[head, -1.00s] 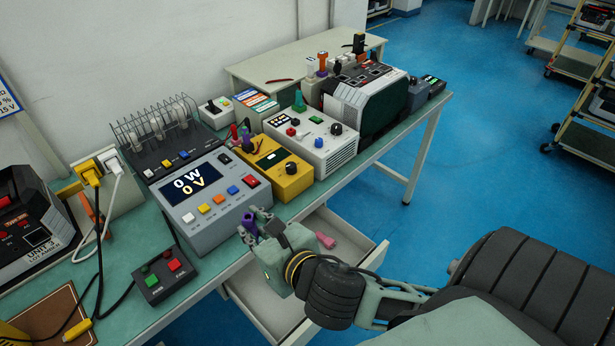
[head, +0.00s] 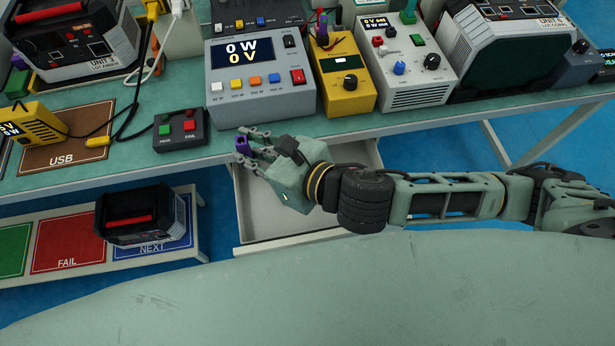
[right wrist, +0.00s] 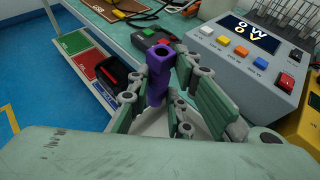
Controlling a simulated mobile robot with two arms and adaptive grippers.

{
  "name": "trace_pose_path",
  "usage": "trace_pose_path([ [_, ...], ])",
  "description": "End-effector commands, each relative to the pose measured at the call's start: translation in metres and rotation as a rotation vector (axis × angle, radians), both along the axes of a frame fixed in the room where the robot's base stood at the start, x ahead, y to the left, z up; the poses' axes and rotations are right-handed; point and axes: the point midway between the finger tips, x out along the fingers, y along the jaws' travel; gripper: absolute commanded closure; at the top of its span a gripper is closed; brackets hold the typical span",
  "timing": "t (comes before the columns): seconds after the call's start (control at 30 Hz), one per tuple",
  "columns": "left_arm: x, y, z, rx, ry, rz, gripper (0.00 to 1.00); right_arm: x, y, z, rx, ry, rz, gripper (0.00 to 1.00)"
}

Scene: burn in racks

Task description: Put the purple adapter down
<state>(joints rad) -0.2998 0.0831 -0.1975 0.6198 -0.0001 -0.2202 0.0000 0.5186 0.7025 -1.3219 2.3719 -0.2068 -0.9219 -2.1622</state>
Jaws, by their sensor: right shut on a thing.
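The purple adapter (head: 242,145) is held between the fingertips of my right gripper (head: 256,144). In the right wrist view the adapter (right wrist: 158,72) stands upright between the fingers of my right gripper (right wrist: 170,88), which is shut on it. In the head view the gripper is at the front edge of the bench (head: 225,139), below the grey meter and above or beside the open drawer. I cannot tell its exact height. My left gripper is not in view.
The grey meter (head: 258,105) reads 0 W and 0 V. A button box (head: 180,130) stands left of the gripper. The open drawer (head: 285,215) lies below. A brown USB mat (head: 75,155) and a lower shelf with a NEXT pad (head: 150,252) are left. Bench front right of the button box is narrow but clear.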

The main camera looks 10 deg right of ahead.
Motion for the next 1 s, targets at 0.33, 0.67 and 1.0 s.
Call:
trace_pose_path([
  [0.33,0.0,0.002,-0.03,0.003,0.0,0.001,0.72,-0.06,0.025,-0.098,-0.005,0.004,0.366,1.0],
  [0.67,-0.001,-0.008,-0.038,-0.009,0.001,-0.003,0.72,-0.053,0.016,-0.135,0.001,0.004,0.44,1.0],
  [1.0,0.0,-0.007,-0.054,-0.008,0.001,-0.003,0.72,0.021,0.01,-0.18,0.003,0.005,0.439,1.0],
])
